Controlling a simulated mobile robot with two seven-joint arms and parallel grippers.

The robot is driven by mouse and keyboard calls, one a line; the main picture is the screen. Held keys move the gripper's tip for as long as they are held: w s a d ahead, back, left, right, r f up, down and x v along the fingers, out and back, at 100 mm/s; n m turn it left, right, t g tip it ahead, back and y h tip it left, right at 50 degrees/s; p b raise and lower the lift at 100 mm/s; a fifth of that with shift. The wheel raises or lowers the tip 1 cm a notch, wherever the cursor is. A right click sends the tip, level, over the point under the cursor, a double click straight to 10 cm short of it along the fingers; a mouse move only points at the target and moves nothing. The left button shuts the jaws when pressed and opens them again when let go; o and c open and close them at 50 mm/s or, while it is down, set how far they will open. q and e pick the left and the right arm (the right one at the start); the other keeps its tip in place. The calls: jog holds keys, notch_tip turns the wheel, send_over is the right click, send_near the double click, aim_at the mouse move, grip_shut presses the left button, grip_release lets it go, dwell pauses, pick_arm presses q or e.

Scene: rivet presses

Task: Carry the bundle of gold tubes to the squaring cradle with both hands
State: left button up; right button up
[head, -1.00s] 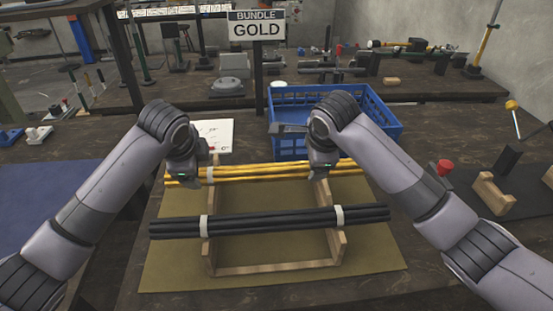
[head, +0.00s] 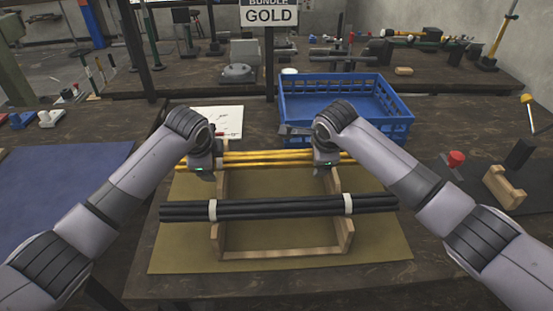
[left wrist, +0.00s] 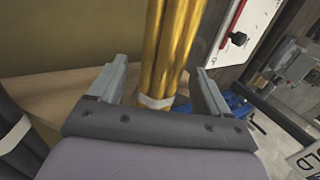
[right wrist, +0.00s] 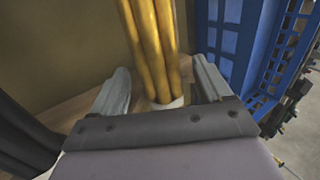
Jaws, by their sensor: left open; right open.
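The bundle of gold tubes (head: 268,158) lies across the far part of a wooden rack (head: 280,253). A black tube bundle (head: 280,207) with white bands lies in front of it. My left gripper (head: 203,168) is open over the gold bundle's left part; in the left wrist view the gold tubes (left wrist: 172,45) run between its parted fingers. My right gripper (head: 326,160) is open over the right part, the gold tubes (right wrist: 150,45) between its fingers too. A white band shows near each gripper. A wooden cradle-like block (head: 503,187) stands at the right; I cannot tell if it is the squaring cradle.
A blue crate (head: 400,122) stands just behind the bundle's right end. A white sheet (head: 222,120) lies behind the left end. The sign reading GOLD (head: 268,16) stands behind. A red knob (head: 456,158) and a black block (head: 520,152) are at the right.

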pick_arm(q)
jog(key=shift+w+f, duration=0.1)
jog(key=shift+f, duration=0.1)
pick_arm(e)
jog(key=shift+w+f, duration=0.1)
jog(key=shift+f, duration=0.1)
pick_arm(q)
jog(key=shift+c, duration=0.3)
pick_arm(e)
jog(key=shift+c, duration=0.3)
pick_arm(q)
grip_shut()
pick_arm(e)
grip_shut()
pick_arm(q)
jog(key=shift+r, duration=0.25)
pick_arm(e)
jog(key=shift+r, duration=0.3)
